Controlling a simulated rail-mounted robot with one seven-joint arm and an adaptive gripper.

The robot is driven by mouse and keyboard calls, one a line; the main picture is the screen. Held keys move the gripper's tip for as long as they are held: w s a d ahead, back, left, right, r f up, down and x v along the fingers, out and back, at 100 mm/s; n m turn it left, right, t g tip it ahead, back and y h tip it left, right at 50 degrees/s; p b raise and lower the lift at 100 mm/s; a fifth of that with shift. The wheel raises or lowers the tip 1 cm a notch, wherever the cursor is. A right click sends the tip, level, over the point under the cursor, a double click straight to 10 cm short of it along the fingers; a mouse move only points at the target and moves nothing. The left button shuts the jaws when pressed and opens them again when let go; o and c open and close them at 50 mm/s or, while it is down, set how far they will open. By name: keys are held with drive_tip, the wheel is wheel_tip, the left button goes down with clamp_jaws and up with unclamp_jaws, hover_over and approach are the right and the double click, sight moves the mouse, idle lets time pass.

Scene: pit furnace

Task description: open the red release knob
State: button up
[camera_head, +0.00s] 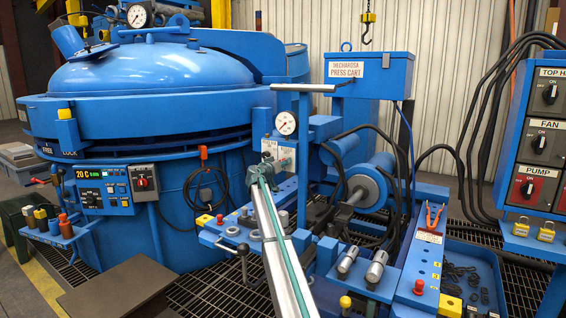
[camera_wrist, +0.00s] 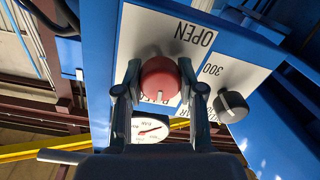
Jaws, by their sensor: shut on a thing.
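The red release knob (camera_wrist: 162,82) is round, with a pale index mark on its lower edge in the wrist view. It stands on a white plate (camera_wrist: 150,35) whose word OPEN appears upside down. My gripper (camera_wrist: 159,72) has one finger on each side of the knob and is shut on it. The fingers hide part of the plate's lettering. In the head view my gripper (camera_head: 264,170) is at the press cart's upright panel, below a round gauge (camera_head: 286,123). The knob cannot be made out clearly there.
A black knob (camera_wrist: 231,106) marked 300 sits close right of my gripper in the wrist view. A dial gauge (camera_wrist: 150,131) is just below the red knob. The blue furnace (camera_head: 170,75) stands left, and the pump panel (camera_head: 535,160) stands right.

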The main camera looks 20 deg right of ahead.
drive_tip(key=n+p, duration=0.3)
drive_tip(key=n, duration=0.1)
drive_tip(key=shift+r+n, duration=0.15)
drive_tip(key=shift+n, duration=0.15)
drive_tip(key=n+p, duration=0.8)
drive_tip(key=shift+n+g, duration=0.3)
drive_tip(key=shift+a+f+n+p, duration=0.1)
drive_tip(key=shift+f+n+p, duration=0.1)
drive_tip(key=shift+n+p, duration=1.1)
drive_tip(key=shift+f+n, duration=0.1)
drive_tip(key=shift+n, duration=0.2)
drive_tip(key=o, duration=1.2)
drive_tip(key=shift+c, duration=0.2)
drive_tip(key=v, duration=1.2)
